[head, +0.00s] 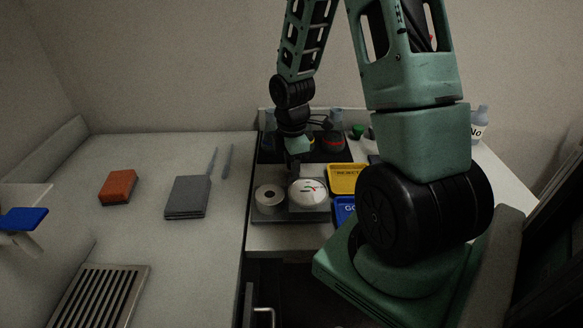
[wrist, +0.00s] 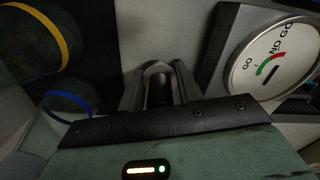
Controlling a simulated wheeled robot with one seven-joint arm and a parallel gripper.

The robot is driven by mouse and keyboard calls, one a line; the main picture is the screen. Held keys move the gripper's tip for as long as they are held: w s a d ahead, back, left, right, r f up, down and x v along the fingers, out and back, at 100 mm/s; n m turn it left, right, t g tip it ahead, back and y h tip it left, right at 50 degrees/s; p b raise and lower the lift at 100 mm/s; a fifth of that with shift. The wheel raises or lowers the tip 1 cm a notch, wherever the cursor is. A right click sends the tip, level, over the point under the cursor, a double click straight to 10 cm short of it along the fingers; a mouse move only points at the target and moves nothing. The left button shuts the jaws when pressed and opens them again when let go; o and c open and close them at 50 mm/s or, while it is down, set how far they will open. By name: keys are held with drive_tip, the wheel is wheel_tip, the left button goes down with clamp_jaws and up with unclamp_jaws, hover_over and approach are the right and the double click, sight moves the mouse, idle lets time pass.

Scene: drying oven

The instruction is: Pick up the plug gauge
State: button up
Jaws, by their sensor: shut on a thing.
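My gripper (head: 293,165) points down at the back of a grey plate (head: 268,215) that carries a round white dial (head: 308,193) and a white ring (head: 269,198). In the wrist view my gripper (wrist: 160,78) is shut on a dark cylinder (wrist: 160,92), which looks like the plug gauge. Only its end shows between the fingers; the rest is hidden. In the head view I cannot make it out, nor tell whether it is clear of the surface. The dial, marked GO and NO GO, also shows right of the fingers in the wrist view (wrist: 272,62).
A yellow tray (head: 343,172) and a blue tray (head: 341,205) stand just right of the plate. Bottles stand behind; dark ones with yellow and blue bands (wrist: 40,55) are close left in the wrist view. A grey pad (head: 187,197) and red block (head: 118,187) lie left.

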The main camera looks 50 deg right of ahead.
wheel_tip(320, 180, up, 10)
drive_tip(key=shift+r+p, duration=0.15)
drive_tip(key=shift+p, duration=0.7)
drive_tip(key=shift+r+p, duration=1.65)
drive_tip(key=shift+p, duration=0.3)
